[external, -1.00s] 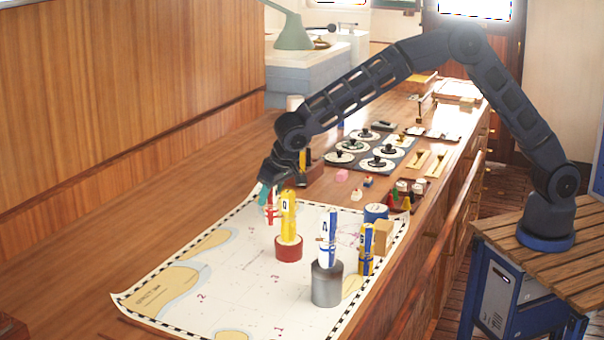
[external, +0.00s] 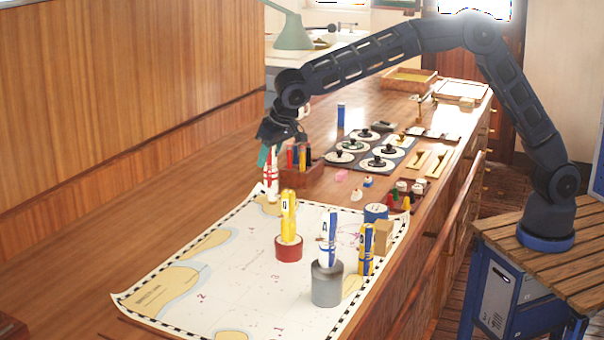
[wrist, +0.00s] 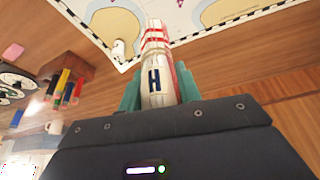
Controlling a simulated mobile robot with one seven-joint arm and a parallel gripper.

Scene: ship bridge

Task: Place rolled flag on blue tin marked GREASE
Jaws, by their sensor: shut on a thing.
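My gripper (external: 268,156) is shut on a white rolled flag with red bands and a dark H (wrist: 155,75). In the external view the flag (external: 271,178) hangs upright below the fingers, over the far left corner of the chart. The blue tin (external: 376,213) stands near the chart's right edge, well right of my gripper; its marking is too small to read. No flag shows on top of it. It cannot be made out in the wrist view.
A yellow flag stands on a red tin (external: 289,249); a blue and white flag stands on a grey tin (external: 327,286). A blue and yellow flag (external: 367,252) and wooden block (external: 383,238) stand near the blue tin. A pen box (external: 300,172) is close to my gripper.

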